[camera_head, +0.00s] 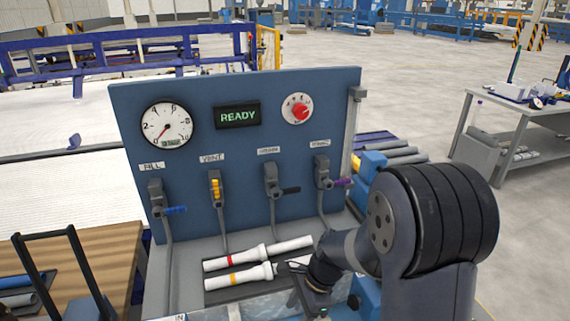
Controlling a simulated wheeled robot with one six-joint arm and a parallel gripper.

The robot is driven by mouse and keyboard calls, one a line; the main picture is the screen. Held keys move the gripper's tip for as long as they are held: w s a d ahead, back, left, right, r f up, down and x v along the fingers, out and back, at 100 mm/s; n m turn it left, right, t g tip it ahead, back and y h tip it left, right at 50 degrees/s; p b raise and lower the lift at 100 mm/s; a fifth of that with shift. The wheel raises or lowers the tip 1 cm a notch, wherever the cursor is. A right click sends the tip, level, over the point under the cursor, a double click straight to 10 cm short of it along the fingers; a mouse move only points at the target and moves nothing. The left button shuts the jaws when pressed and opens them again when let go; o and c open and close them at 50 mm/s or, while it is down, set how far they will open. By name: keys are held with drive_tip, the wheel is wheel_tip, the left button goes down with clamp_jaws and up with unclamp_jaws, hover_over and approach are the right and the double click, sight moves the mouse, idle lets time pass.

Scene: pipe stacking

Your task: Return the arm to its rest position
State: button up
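My arm (400,230) stands at the front right and bends left and down. My gripper (298,266) is small and mostly hidden by the wrist, low in front of the blue panel. It is beside the right ends of two white pipes. I cannot tell whether it is open or shut, or whether it touches a pipe.
The upright blue panel (250,145) carries a gauge (167,126), a READY display (237,116), a red knob (298,108) and several valve levers. More pipes (400,155) lie behind its right edge. A wooden table (105,255) stands left, a grey workbench (535,120) right.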

drive_tip(key=shift+w+d+r, duration=0.1)
drive_tip(key=shift+d+r, duration=0.1)
drive_tip(key=shift+d, duration=0.1)
idle(0.4)
